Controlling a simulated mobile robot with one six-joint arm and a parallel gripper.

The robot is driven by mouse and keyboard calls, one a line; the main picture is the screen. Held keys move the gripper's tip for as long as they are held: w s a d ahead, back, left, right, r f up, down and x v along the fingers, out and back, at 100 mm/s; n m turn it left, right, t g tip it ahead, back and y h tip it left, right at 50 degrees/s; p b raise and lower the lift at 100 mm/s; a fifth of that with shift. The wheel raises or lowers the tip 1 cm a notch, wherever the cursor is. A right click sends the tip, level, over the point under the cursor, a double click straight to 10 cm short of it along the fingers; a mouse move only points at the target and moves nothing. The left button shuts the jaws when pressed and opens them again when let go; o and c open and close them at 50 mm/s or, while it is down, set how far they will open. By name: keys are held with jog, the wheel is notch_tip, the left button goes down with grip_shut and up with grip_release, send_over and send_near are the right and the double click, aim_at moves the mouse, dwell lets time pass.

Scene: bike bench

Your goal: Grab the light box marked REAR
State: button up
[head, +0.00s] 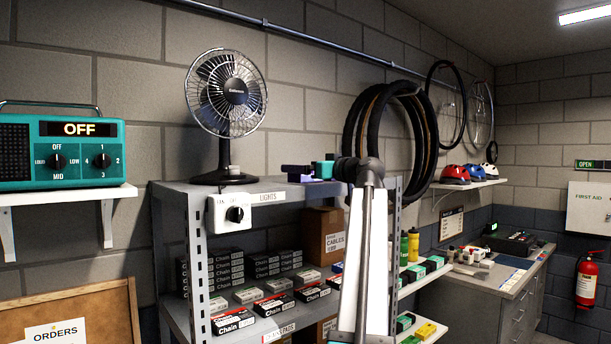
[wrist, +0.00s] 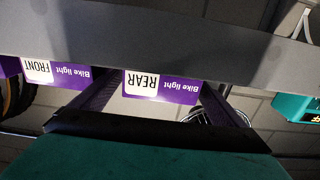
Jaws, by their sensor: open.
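The light box marked REAR (wrist: 160,85) is purple with a white label. In the wrist view it appears upside down, between the two fingers of my gripper (wrist: 157,95). The fingers are apart, one on each side, with visible gaps to the box. In the head view, purple (head: 301,179) shows on the top shelf at my gripper (head: 303,169), partly covered by it. A matching box marked FRONT (wrist: 50,73) sits to the left in the wrist view; in the head view it is hidden behind my arm.
The metal shelf (head: 268,190) has a LIGHTS label on its front edge. A fan (head: 225,95) stands on it to the left, with a control box (head: 229,213) at its front. Tyres (head: 385,130) hang on the wall to the right. Chain boxes (head: 233,320) fill the level below.

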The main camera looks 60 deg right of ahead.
jog(key=c, duration=1.2)
jog(key=shift+r, duration=0.2)
jog(key=shift+d+r+b, duration=0.1)
jog(key=shift+r+b, duration=1.05)
jog(key=shift+r, duration=0.35)
jog(key=a+r+b+v, duration=0.1)
jog(key=b+v, duration=0.1)
jog(key=v, duration=0.6)
jog(key=w+a+b+v, duration=0.1)
jog(key=b+v, duration=0.2)
jog(key=v, duration=0.5)
jog(key=shift+a+r, duration=0.35)
jog(key=shift+r, duration=0.05)
